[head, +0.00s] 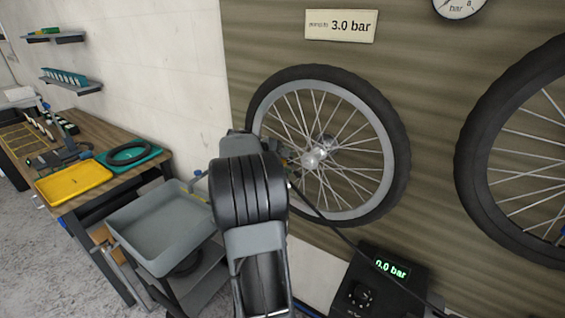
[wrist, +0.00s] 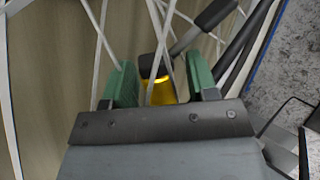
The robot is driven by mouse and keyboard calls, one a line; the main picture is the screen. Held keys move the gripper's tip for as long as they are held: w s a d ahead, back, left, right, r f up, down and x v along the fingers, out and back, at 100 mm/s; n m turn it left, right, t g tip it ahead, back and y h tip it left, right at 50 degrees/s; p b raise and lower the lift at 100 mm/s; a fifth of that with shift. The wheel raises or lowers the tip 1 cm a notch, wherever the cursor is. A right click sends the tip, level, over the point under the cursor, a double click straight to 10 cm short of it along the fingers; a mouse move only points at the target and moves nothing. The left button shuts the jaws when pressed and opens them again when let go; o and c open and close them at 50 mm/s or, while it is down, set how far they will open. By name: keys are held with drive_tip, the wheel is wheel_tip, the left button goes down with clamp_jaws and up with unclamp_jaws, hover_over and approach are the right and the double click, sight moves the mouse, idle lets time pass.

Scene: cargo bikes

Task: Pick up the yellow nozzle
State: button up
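The yellow nozzle (wrist: 162,92), with a black upper part and a dark handle or lever (wrist: 216,14) near it, shows in the wrist view between the fingers of my gripper (wrist: 160,84). The gripper's green-padded fingers stand apart, with a small gap beside the nozzle; I see no clear grip on it. Pale wheel spokes cross the view close to the fingers and nozzle. In the head view my arm hides the nozzle and most of the gripper, which is in front of the left wheel (head: 390,150).
A second wheel (head: 470,165) is at the right. A pump unit (head: 365,295) reading 0.0 bar stands below, with a dark hose (head: 335,228) running past the left wheel. A grey tray (head: 150,262) and a workbench with a yellow tray (head: 72,184) are at the left.

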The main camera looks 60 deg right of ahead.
drive_tip(key=c, duration=0.8)
drive_tip(key=shift+r, duration=0.15)
drive_tip(key=shift+w+r, duration=0.1)
drive_tip(key=shift+r, duration=0.45)
drive_tip(key=shift+c, duration=0.2)
wheel_tip(320, 180, up, 2)
drive_tip(key=shift+r+b, duration=0.25)
drive_tip(key=shift+b, duration=0.1)
clamp_jaws()
drive_tip(key=w+a+p, duration=0.1)
drive_tip(key=w+a, duration=0.7)
drive_tip(key=a, duration=0.4)
drive_tip(key=w+a+p, duration=0.1)
drive_tip(key=w+a, duration=0.7)
drive_tip(key=a, duration=0.5)
drive_tip(key=shift+a+f+p, duration=0.2)
drive_tip(key=shift+p, duration=0.15)
